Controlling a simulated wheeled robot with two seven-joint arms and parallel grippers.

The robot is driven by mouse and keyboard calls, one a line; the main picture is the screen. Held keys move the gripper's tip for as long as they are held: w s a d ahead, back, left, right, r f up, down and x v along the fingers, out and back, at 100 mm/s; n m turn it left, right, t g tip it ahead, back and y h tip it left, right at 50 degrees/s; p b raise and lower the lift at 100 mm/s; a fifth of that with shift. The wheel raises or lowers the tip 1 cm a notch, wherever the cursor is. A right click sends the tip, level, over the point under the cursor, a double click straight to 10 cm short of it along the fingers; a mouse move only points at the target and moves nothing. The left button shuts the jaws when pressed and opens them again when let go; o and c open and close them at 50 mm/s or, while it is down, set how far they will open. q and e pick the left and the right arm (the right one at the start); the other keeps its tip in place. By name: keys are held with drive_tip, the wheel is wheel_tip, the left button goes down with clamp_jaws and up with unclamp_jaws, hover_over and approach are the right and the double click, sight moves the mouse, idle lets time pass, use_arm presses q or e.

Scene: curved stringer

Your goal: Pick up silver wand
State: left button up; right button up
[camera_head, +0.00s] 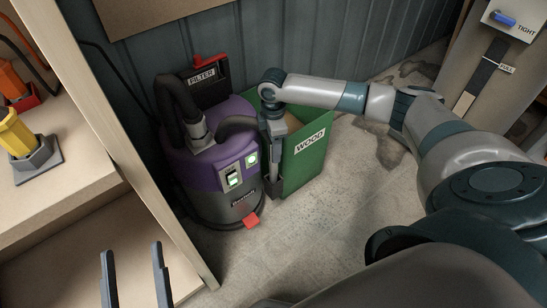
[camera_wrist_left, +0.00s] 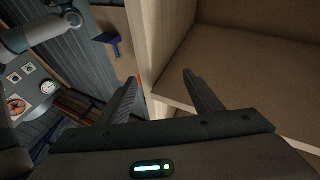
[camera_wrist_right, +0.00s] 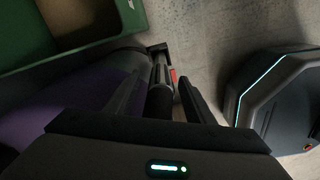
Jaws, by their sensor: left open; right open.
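A purple and black shop vacuum (camera_head: 205,165) stands by the wall with a dark hose (camera_head: 180,100) curving from its top. My right gripper (camera_head: 273,170) points down in the narrow gap between the vacuum and the green bin. In the right wrist view a dark upright tube (camera_wrist_right: 160,101) lies between or right beside the open fingers (camera_wrist_right: 170,80); I cannot tell whether it is the silver wand. No clearly silver wand shows apart from the arm. My left gripper (camera_head: 134,272) is open and empty near the wooden shelf, also seen in the left wrist view (camera_wrist_left: 160,78).
A green bin labelled WOOD (camera_head: 305,150) stands right of the vacuum, close to my right gripper. A wooden shelf unit (camera_head: 70,190) at left holds a yellow tool (camera_head: 17,135). A black FILTER box (camera_head: 205,80) is behind the vacuum. The concrete floor (camera_head: 340,220) in front is clear.

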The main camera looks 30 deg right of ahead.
drive_tip(key=shift+f, duration=0.85)
use_arm(q)
drive_tip(key=shift+s+r+t+h, duration=0.3)
drive_tip(key=shift+s+r+t, duration=0.3)
drive_tip(key=shift+r, duration=0.25)
use_arm(e)
drive_tip(key=shift+c, duration=0.4)
drive_tip(key=c, duration=1.1)
use_arm(q)
drive_tip(key=shift+w, duration=0.1)
use_arm(e)
drive_tip(key=shift+r, duration=0.15)
